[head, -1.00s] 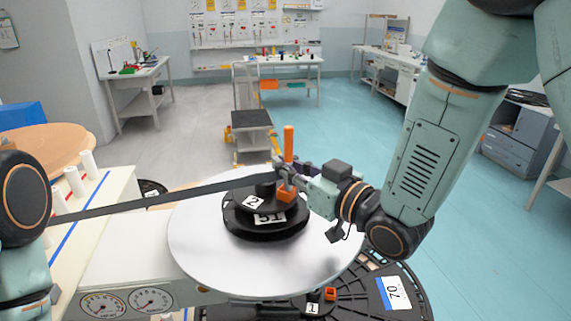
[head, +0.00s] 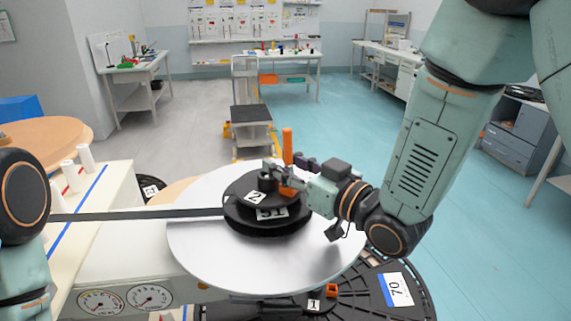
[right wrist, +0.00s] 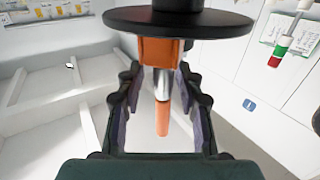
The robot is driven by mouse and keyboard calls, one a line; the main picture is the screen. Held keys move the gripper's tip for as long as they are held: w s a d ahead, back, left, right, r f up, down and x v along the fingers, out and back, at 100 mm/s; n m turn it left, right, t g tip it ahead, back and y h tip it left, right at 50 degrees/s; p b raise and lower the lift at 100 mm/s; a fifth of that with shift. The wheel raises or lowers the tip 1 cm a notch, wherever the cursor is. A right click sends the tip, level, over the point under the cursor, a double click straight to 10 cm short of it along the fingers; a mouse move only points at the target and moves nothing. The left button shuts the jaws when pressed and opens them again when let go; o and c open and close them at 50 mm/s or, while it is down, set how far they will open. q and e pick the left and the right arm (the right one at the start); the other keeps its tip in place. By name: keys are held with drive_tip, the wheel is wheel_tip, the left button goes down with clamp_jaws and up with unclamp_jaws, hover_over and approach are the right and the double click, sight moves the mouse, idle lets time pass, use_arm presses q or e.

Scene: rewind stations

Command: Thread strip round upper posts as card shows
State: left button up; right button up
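A dark strip (head: 140,214) runs nearly level from my left arm to the left side of a black reel (head: 262,225) on a round white plate (head: 205,265). The reel bears white labels, one reading 2. Several white posts (head: 85,153) stand on the bench at the left. My right gripper (head: 287,180) is at the reel's top. My left gripper is not visible. I cannot make out the card.
Two gauges (head: 125,300) sit on the front of the station. A black disc (head: 375,290) labelled 70 lies low at the right. A stepped trolley (head: 250,115) and several workbenches stand farther back. The blue floor at the right is clear.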

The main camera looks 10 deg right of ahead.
sight(292, 168)
drive_tip(key=shift+s+d+r, duration=0.1)
drive_tip(key=shift+s+r, duration=0.05)
drive_tip(key=shift+s, duration=0.25)
drive_tip(key=shift+s+d, duration=0.45)
drive_tip(key=shift+s, duration=0.05)
drive_tip(key=v, duration=0.5)
drive_tip(key=shift+s+d, duration=0.1)
drive_tip(key=shift+s, duration=0.2)
drive_tip(key=shift+s+d, duration=0.1)
drive_tip(key=shift+s, duration=0.1)
